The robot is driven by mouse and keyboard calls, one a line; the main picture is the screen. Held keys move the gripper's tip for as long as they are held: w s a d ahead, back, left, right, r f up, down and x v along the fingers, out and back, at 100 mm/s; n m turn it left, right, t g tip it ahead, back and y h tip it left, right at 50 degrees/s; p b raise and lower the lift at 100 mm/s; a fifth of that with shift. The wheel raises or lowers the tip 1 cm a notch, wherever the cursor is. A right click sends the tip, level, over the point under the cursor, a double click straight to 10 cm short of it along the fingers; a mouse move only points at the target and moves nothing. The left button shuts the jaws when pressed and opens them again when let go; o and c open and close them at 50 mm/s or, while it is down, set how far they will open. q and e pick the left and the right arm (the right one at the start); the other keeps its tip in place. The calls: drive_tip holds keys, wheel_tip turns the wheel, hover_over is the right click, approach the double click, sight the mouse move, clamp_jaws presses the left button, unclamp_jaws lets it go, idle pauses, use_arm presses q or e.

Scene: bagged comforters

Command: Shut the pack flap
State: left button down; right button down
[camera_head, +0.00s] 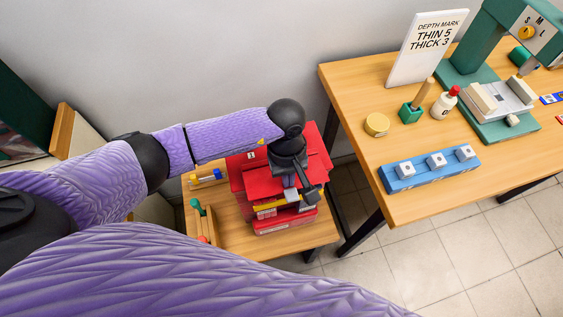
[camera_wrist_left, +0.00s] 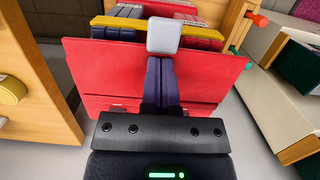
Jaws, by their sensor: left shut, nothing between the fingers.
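The red pack (camera_head: 247,178) sits on a low wooden stand beside the wall. Its broad red flap (camera_wrist_left: 95,72) fills the middle of the left wrist view and looks raised, with the pack's contents showing beyond its far edge. My left gripper (camera_head: 305,190) is over the pack's right part; its dark fingers (camera_wrist_left: 160,75) are shut and lie across the middle of the flap in the left wrist view. A pale grey block (camera_wrist_left: 164,36) shows at the fingertips; I cannot tell what it belongs to. Whether the fingers touch the flap is unclear. My right gripper is out of view.
The low stand (camera_head: 225,228) holds a green-handled item (camera_head: 197,207) left of the pack. A higher table (camera_head: 350,92) on the right carries a blue block rack (camera_head: 430,171), a sign and a green press. Tiled floor is free below it.

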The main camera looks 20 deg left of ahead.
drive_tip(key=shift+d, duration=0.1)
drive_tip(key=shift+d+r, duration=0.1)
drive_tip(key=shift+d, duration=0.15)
